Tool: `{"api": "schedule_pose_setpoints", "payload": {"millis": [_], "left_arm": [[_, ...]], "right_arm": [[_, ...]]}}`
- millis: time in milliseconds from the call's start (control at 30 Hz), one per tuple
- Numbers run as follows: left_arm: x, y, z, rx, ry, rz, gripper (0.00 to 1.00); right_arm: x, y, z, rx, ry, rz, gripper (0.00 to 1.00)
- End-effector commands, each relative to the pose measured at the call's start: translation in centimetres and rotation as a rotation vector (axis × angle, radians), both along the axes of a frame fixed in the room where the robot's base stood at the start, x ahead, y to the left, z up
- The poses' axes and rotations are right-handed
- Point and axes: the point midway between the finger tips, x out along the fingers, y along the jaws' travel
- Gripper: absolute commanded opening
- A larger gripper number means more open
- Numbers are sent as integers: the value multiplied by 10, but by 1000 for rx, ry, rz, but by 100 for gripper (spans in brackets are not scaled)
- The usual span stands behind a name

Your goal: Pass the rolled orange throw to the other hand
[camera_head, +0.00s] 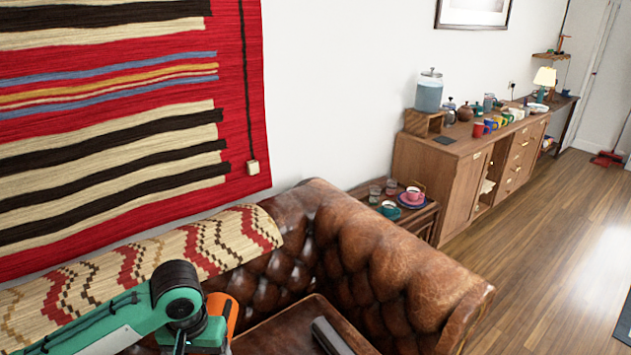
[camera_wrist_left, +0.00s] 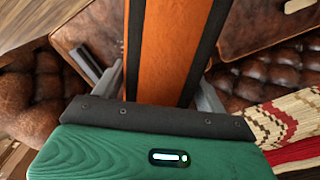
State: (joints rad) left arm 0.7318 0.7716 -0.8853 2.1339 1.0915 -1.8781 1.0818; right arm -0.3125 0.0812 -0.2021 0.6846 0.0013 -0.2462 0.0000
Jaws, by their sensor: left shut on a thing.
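The rolled orange throw (camera_wrist_left: 168,48) runs up the middle of the left wrist view, orange with dark bands along both sides. My left gripper (camera_wrist_left: 165,92) is shut on it, with one grey finger on each side. In the head view, a small orange part of the throw (camera_head: 232,317) shows beside my green left arm, above the brown leather sofa. Most of the throw and the left fingers are hidden there by the arm. My right gripper is in neither view.
The leather sofa (camera_head: 390,250) has a patterned woven blanket (camera_head: 215,240) over its back. A dark, long object (camera_head: 330,336) lies on the seat. A side table with cups (camera_head: 413,195) and a wooden sideboard (camera_head: 462,190) stand beyond.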

Motion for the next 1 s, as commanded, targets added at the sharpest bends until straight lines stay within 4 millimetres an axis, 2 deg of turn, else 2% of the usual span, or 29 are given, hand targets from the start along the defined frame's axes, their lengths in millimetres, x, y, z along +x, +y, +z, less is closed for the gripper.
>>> {"api": "schedule_pose_setpoints", "payload": {"millis": [33,200,400,533,667,1000], "left_arm": [[-1,0,5,0,0,0,45],[-3,0,8,0,0,0,45],[-4,-1,8,0,0,-1,45],[-2,-10,10,-2,-1,-9,45],[-1,-31,15,-3,-2,-25,45],[6,-101,31,-4,-1,-77,45]], "right_arm": [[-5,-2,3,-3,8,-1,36],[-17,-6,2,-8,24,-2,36],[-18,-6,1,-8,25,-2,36],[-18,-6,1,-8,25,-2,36],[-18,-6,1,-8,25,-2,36],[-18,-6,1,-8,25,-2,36]]}}
